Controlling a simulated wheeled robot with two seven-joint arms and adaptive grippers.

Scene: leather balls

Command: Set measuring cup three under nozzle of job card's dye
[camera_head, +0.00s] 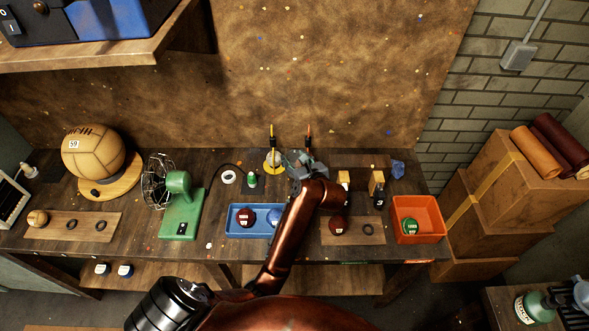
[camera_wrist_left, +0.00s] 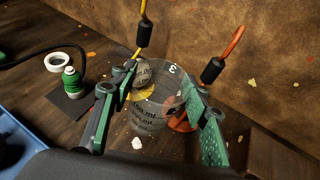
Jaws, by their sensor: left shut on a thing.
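My left gripper (camera_head: 306,166) is over the back of the bench. In the left wrist view its fingers (camera_wrist_left: 158,112) are shut on a clear measuring cup (camera_wrist_left: 150,122) with a 3 and black volume lines on it. A yellow disc (camera_wrist_left: 140,95) and an orange base show behind or through the cup. I cannot tell exactly where the cup stands under them. I cannot make out a job card.
A blue tray (camera_head: 232,233) with dark red and blue balls lies in front. An orange bin (camera_head: 432,235) holds a green ball. A green fan (camera_head: 178,205), a tape ring (camera_head: 228,177) and a small green bottle (camera_head: 252,180) stand left.

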